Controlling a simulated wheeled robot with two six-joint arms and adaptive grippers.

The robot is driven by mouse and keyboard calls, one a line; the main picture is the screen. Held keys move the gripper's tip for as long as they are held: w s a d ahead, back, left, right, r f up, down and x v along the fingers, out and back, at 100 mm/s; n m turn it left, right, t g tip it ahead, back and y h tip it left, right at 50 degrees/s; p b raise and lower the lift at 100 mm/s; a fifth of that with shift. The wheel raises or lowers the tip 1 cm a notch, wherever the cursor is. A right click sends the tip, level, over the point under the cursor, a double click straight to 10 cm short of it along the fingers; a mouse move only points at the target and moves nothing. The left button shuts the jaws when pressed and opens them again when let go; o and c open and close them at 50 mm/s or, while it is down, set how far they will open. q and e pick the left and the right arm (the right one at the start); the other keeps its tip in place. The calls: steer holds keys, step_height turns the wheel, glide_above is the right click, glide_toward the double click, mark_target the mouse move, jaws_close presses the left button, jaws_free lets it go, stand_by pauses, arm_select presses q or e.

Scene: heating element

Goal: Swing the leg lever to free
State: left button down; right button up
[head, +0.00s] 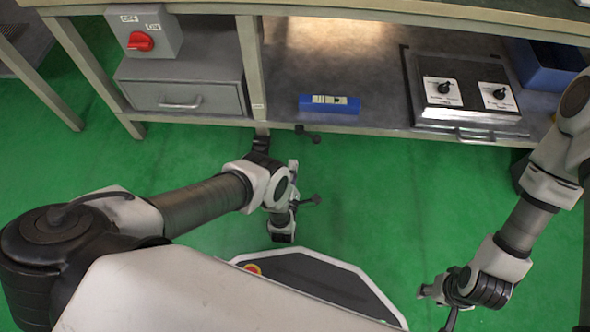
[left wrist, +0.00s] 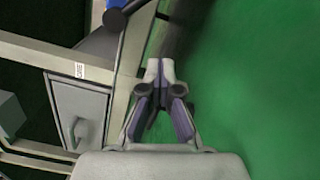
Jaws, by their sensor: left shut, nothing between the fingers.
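The leg lever (head: 308,132) is a short black handle with rounded knobs, just right of the shelf-bearing bench leg (head: 250,70) at the lower rail. In the left wrist view the lever (left wrist: 115,20) shows near the top edge, left of and beyond the fingers. My left gripper (head: 293,166) is below the lever in the head view, apart from it. In the left wrist view its fingertips (left wrist: 160,68) meet with nothing between them. My right gripper (head: 431,291) is low at the right, far from the lever; its finger opening is unclear.
A grey drawer (head: 185,97) and a red switch (head: 141,41) are left of the leg. A blue box (head: 330,104), a panel with two knobs (head: 465,90) and a blue bin (head: 545,70) sit on the lower shelf.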

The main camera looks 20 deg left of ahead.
mark_target(311, 136)
arm_select(q)
steer(key=w+d+r+b, duration=0.1)
steer(key=w+d+b, duration=0.1)
steer(key=w, duration=0.6)
steer(key=shift+b, duration=0.75)
steer(key=shift+r, duration=0.1)
